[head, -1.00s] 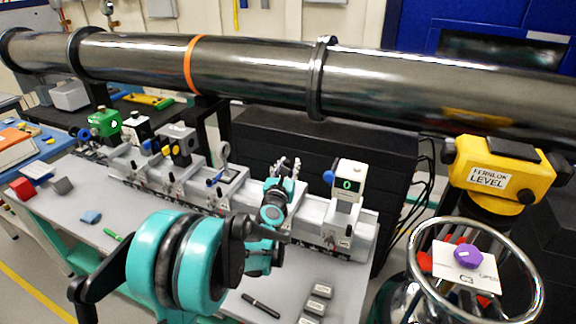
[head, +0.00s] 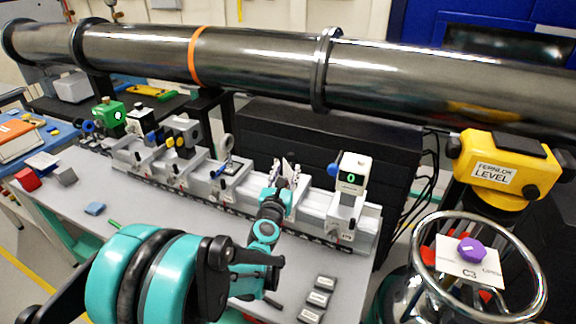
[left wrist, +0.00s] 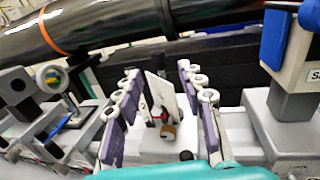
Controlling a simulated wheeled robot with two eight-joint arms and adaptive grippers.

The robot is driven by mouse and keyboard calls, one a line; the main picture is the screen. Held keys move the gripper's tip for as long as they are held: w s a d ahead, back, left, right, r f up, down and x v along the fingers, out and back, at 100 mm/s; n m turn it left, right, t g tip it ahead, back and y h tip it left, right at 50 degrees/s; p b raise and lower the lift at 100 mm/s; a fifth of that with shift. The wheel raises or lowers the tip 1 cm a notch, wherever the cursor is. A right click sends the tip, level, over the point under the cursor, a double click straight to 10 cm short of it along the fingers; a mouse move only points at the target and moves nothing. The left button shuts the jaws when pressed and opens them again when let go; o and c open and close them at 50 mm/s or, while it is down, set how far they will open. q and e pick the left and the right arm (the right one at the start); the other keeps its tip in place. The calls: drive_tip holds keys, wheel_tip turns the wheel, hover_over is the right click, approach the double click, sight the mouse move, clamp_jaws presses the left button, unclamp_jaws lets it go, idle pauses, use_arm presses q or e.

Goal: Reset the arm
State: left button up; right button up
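My left gripper (head: 287,170) is over the rail of the optics bench (head: 312,204), between a lens mount and a white unit with a green display. In the left wrist view its two purple-and-grey fingers (left wrist: 158,80) stand apart. A thin white plate (left wrist: 158,92) on a small mount with a brass knob (left wrist: 168,131) shows between the fingers. I see a gap on both sides of the plate, so the gripper looks open and empty. My teal left arm covers the lower left of the head view. My right gripper is not in view.
The display unit (head: 350,178) stands right of the gripper, the lens mount (head: 227,150) left. A long steel pipe (head: 260,62) runs behind. Small grey blocks (head: 318,298) lie at the front.

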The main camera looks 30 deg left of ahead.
use_arm(q)
drive_tip(key=shift+s+d, duration=0.1)
drive_tip(key=shift+s, duration=0.1)
idle(0.4)
drive_tip(key=s+d+m+g+h, duration=0.2)
drive_tip(key=s+d+m+h, duration=0.1)
drive_tip(key=d+m, duration=0.55)
drive_tip(key=s+d+m+g+h, duration=0.1)
drive_tip(key=s+d+m+h, duration=0.4)
drive_tip(key=m, duration=0.6)
drive_tip(key=s+f+m+g+y, duration=0.1)
drive_tip(key=s+f+m+g, duration=0.2)
drive_tip(key=s+m, duration=0.6)
drive_tip(key=s+d+f+m+g+y, duration=0.1)
drive_tip(key=s+f+m+g+y, duration=0.1)
drive_tip(key=s+f+m+g, duration=0.2)
drive_tip(key=s+f+m, duration=0.2)
drive_tip(key=s+m, duration=0.2)
drive_tip(key=m, duration=0.2)
drive_tip(key=shift+s+f+y, duration=0.15)
drive_tip(key=shift+s+y, duration=0.15)
drive_tip(key=shift+s, duration=0.1)
drive_tip(key=shift+o, duration=0.4)
drive_tip(key=shift+d, duration=0.1)
